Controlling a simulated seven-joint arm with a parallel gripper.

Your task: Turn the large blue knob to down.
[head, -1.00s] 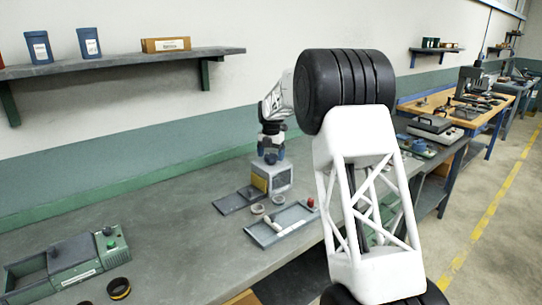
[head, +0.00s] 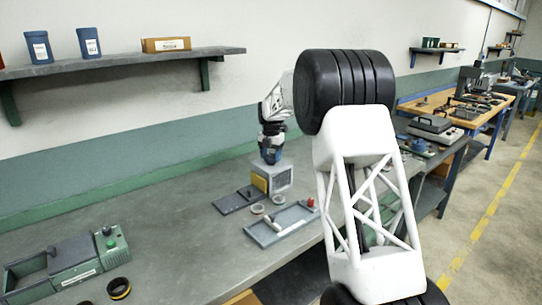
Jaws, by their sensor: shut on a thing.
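The ring grinder is a small light-grey box (head: 277,178) on the bench, with a yellow panel on its left side. The large blue knob (head: 270,158) is at the top of this box, small in view and partly covered by my gripper. My gripper (head: 271,153) comes down on it from above and is shut on it. The fingertips are too small and dark to make out one by one. Which way the knob points cannot be told.
A grey tray (head: 264,239) with a red-topped piece (head: 310,202), small rings (head: 257,209) and a dark flat plate (head: 229,205) lie close around the box. A green machine (head: 70,268) stands at the far left.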

